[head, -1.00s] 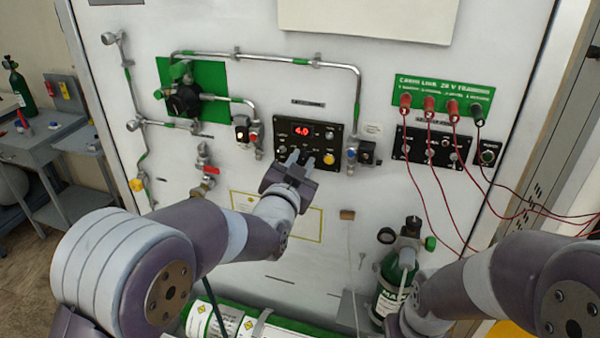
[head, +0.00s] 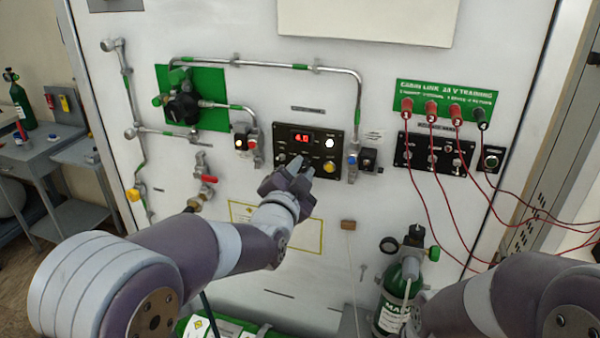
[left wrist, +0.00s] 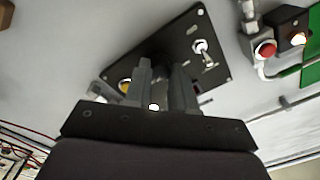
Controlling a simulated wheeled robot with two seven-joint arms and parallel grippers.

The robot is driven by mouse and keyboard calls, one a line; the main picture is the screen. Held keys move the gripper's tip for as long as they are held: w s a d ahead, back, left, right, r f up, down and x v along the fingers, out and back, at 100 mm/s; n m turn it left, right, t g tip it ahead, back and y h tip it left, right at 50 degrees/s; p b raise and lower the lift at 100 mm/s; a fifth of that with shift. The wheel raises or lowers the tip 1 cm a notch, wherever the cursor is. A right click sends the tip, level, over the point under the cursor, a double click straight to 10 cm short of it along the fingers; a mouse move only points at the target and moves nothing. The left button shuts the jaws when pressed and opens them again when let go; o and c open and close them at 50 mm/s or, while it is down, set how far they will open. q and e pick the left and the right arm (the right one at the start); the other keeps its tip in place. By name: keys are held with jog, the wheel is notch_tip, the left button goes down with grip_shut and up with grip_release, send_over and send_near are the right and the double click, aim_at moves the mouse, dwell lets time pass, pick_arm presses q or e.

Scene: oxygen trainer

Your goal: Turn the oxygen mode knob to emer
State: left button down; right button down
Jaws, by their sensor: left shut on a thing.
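The black oxygen control panel (head: 318,133) is on the white wall board, with a red-lit display (head: 301,138), a lit white button and a yellow button (head: 329,167). My left gripper (head: 300,172) is at the panel's lower middle, its fingers shut on the mode knob, which they mostly hide. The knob's pointer and mode markings cannot be read. In the left wrist view the fingers (left wrist: 163,72) reach to the panel (left wrist: 172,45), with a toggle switch (left wrist: 204,50) beside them. My right gripper is out of view.
A lit module (head: 241,138) and a blue-collared fitting (head: 353,165) flank the panel closely. Red leads (head: 410,170) hang from the green board at right. A green cylinder (head: 394,300) stands below right.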

pick_arm(q)
jog(key=c, duration=0.9)
grip_release()
jog(key=shift+c, duration=0.2)
jog(key=shift+s, duration=0.1)
jog(key=shift+s+a, duration=0.1)
jog(key=shift+s, duration=0.15)
jog(key=b+v, duration=0.2)
jog(key=v, duration=1)
